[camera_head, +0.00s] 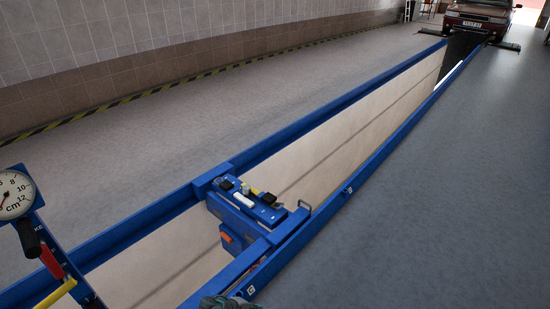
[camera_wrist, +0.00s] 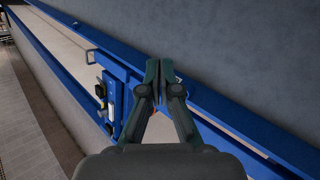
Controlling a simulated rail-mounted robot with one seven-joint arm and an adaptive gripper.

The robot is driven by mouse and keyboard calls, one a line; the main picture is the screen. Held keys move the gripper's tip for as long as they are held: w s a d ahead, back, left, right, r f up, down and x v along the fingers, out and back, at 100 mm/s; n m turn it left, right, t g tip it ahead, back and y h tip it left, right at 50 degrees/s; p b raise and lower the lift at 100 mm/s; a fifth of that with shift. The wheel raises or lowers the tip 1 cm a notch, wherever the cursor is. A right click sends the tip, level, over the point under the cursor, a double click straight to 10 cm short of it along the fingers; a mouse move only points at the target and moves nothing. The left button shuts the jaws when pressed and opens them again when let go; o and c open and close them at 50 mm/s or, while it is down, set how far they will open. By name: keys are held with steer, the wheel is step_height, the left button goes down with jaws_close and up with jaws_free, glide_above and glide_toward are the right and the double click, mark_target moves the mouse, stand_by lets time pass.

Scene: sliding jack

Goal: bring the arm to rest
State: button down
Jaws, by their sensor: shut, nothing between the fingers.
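My gripper (camera_wrist: 159,82) is in the middle of the wrist view, its dark green fingers shut with nothing held. It points over the blue pit rail (camera_wrist: 230,118), and I cannot tell its height above it. In the head view only a small dark green piece of my arm or gripper shows at the bottom edge. The blue sliding jack (camera_head: 245,208) spans the pit in the head view, with black pads and a white part on top. It also shows in the wrist view (camera_wrist: 112,100), left of my fingers.
A dial gauge (camera_head: 14,195) marked in cm stands at the left on a blue frame with red and yellow handles. The open pit (camera_head: 340,130) runs away to a dark red car (camera_head: 478,20). Grey floor (camera_head: 450,210) on the right is clear.

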steer(key=s+d+f+m+g, duration=0.3)
steer(key=s+d+f+g, duration=0.15)
steer(key=d, duration=0.45)
steer(key=s+d+f+m+g, duration=0.25)
steer(key=s+d+f, duration=0.25)
steer(key=d, duration=0.5)
steer(key=s+d+f+m+g+y, duration=0.2)
steer(key=s+d+m+g+y, duration=0.1)
steer(key=s, duration=0.5)
steer(key=s+d+f+m+g+y, duration=0.2)
steer(key=s+d+m+y, duration=0.1)
steer(key=s, duration=0.6)
step_height(320, 180, up, 15)
steer(key=p, duration=1.4)
steer(key=shift+w+a+f+y+p, duration=0.15)
steer(key=shift+w+y+p, duration=0.15)
steer(key=shift+w+p, duration=0.1)
